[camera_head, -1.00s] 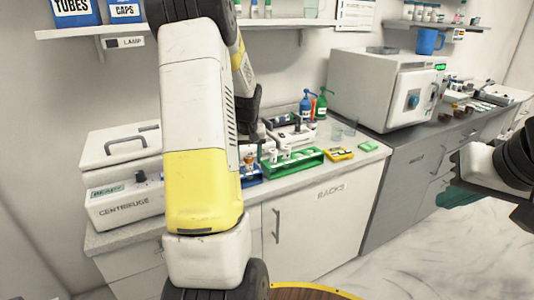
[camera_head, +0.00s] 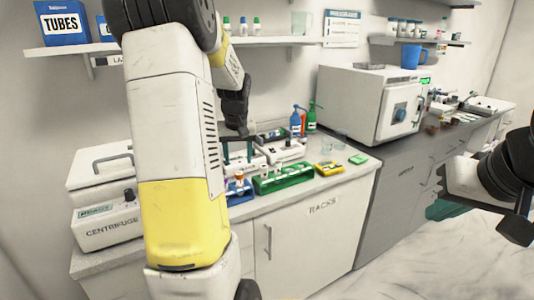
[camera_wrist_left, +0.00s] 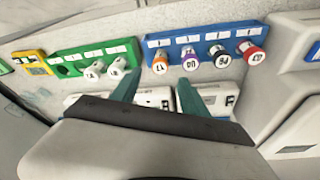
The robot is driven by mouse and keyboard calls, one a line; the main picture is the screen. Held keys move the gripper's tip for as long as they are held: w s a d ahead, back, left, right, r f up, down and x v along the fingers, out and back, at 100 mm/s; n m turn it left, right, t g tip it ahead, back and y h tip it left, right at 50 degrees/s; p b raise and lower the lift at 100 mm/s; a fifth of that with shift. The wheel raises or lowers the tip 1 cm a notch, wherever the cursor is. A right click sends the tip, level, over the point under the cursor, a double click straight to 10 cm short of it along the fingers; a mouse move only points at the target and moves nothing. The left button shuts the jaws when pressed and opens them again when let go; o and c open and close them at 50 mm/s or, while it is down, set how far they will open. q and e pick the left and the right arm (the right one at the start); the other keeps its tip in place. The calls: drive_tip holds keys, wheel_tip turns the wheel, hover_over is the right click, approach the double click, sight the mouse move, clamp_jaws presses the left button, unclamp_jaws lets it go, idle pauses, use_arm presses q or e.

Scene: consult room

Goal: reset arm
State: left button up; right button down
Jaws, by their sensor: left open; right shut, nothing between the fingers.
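My left arm rises across the head view, and its gripper (camera_head: 238,150) hangs over the counter beside the racks. In the left wrist view its two teal fingers (camera_wrist_left: 157,92) are apart with nothing gripped between them. They point toward the gap between a green rack (camera_wrist_left: 75,68) with white-capped tubes and a blue rack (camera_wrist_left: 207,40) with several coloured-cap tubes. My right gripper (camera_head: 448,209) shows low at the right edge of the head view; its teal fingers look shut and empty, partly hidden by its own body.
A centrifuge (camera_head: 108,226) stands left on the counter. A white box-shaped device (camera_head: 350,105) stands right. Blue and green bottles (camera_head: 312,117) stand behind the racks. A wall shelf (camera_head: 290,39) is above. Open floor (camera_head: 385,285) lies at lower right.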

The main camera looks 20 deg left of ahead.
use_arm(q)
drive_tip(key=s+d+r+m+t+h, duration=0.1)
drive_tip(key=s+d+r+m, duration=0.2)
drive_tip(key=s+d, duration=0.7)
drive_tip(key=s+d+r+m+t+h, duration=0.2)
drive_tip(key=s+d+r+m, duration=0.1)
drive_tip(key=s+d+r, duration=0.4)
drive_tip(key=s+d, duration=0.3)
drive_tip(key=s, duration=0.3)
drive_tip(key=shift+s+d+h, duration=0.3)
drive_tip(key=shift+s+d, duration=0.05)
drive_tip(key=shift+s, duration=0.05)
